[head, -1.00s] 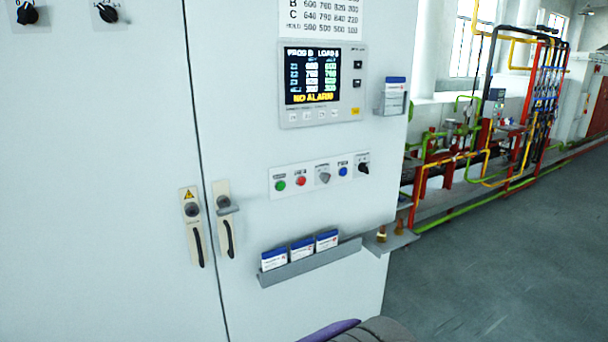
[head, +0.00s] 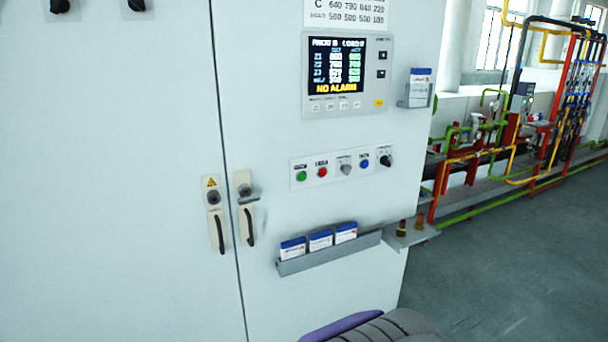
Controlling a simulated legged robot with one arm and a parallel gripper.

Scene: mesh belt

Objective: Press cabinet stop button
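The white cabinet (head: 330,215) fills the left and middle of the head view. On its right door is a control strip (head: 310,181) with a green button (head: 301,176), a red button (head: 322,172), a grey knob (head: 346,169), a blue button (head: 364,163) and a black rotary switch (head: 386,160). The labels above them are too blurred to read; the red button looks like the stop button. It stands uncovered, with nothing touching it.
A display (head: 348,72) reads NO ALARM above the strip. Below is a grey shelf (head: 330,254) with three small boxes. Another box (head: 419,88) sits in a side holder. Door handles (head: 249,225) are at left. Pipework (head: 480,150) and clear floor (head: 500,270) lie right.

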